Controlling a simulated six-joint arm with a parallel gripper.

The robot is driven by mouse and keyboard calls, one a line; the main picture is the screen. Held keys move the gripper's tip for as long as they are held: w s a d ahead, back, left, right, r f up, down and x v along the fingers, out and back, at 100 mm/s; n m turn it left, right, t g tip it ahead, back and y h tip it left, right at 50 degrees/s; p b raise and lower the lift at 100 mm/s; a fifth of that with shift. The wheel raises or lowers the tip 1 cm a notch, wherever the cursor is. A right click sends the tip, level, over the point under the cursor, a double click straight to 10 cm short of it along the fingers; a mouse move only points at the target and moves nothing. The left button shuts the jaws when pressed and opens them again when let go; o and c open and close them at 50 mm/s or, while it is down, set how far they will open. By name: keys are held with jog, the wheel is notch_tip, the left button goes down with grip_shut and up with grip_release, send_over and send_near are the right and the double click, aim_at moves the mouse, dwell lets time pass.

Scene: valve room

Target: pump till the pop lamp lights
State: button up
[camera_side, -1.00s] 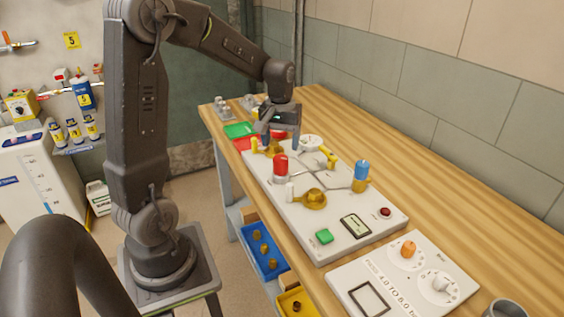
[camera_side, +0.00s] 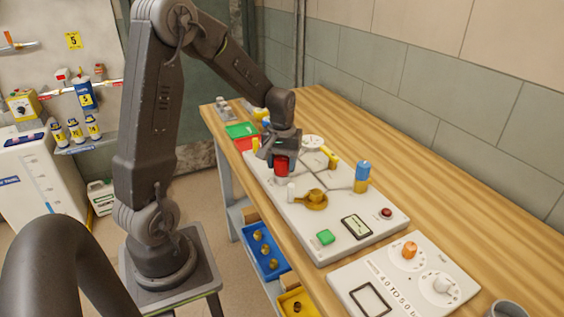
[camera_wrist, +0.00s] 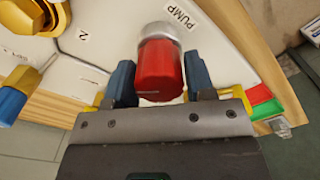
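The red pump knob (camera_side: 282,170) stands upright on the white panel (camera_side: 350,238). In the wrist view the knob (camera_wrist: 160,72) has a silvery base beside a PUMP label (camera_wrist: 180,15). My gripper (camera_side: 282,157) is over the knob from above. Its two blue fingers are on either side of the knob, with a gap showing on each side, so it is open. A small dark red round part (camera_side: 386,213), perhaps the lamp, sits at the panel's right end and shows no clear glow.
On the panel are a brass fitting (camera_side: 315,200), a blue-topped valve (camera_side: 362,176), a yellow lever (camera_side: 331,157), a white gauge (camera_side: 313,143), a green button (camera_side: 326,237) and a small display (camera_side: 356,227). A second panel with dials (camera_side: 400,280) lies to the right.

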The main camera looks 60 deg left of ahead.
aim_at(282, 158)
jog(key=c, duration=0.5)
jog(key=m, duration=0.5)
jog(key=o, duration=0.9)
notch_tip(282, 158, up, 14)
jog(key=shift+f, duration=0.1)
dwell(0.4)
